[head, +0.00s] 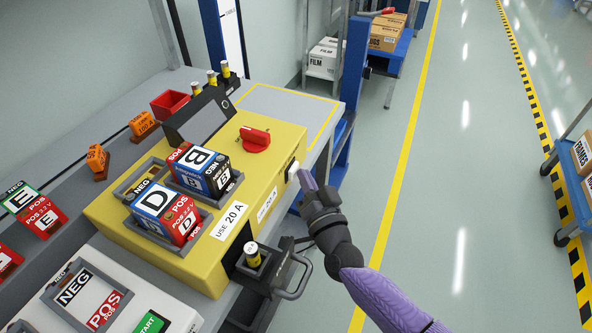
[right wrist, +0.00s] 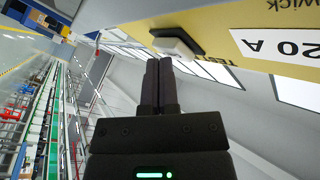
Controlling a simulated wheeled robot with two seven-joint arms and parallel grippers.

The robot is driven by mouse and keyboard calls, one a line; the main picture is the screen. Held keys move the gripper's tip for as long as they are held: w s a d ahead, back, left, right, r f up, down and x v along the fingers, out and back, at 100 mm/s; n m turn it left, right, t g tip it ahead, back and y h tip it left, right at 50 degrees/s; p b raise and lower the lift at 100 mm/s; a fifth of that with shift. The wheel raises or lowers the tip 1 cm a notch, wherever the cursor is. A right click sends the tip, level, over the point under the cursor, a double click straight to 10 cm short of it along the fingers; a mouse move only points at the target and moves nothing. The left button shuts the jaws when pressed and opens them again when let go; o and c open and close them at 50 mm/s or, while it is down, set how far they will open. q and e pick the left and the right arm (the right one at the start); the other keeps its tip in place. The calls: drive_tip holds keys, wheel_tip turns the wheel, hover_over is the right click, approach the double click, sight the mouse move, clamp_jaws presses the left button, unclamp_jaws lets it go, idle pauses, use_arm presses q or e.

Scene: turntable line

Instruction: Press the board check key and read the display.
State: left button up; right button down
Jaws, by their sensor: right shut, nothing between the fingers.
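The yellow tester box (head: 262,130) stands on the bench. A white key (head: 292,171) sits on its right side wall; it also shows in a dark mount in the right wrist view (right wrist: 174,47). My right gripper (head: 307,180) is shut and empty, its fingertips just beside the key. In the right wrist view the closed fingers (right wrist: 159,66) end close to the key; I cannot tell whether they touch. The display (head: 203,120) is a tilted dark panel behind the box, with a grey face and no readable text. My left gripper is not in view.
Blocks marked D (head: 165,214) and B (head: 202,171) sit in holders on the box. A red knob (head: 255,139) stands near its back right corner.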

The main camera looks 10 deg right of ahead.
drive_tip(key=shift+w+a, duration=0.15)
drive_tip(key=shift+a, duration=0.05)
idle(0.3)
idle(0.3)
drive_tip(key=shift+s+d, duration=0.5)
drive_tip(key=shift+d, duration=0.2)
drive_tip(key=s+d, duration=0.2)
drive_tip(key=d+p, duration=0.1)
drive_tip(key=d, duration=0.1)
drive_tip(key=shift+s+d, duration=0.1)
drive_tip(key=shift+s, duration=0.3)
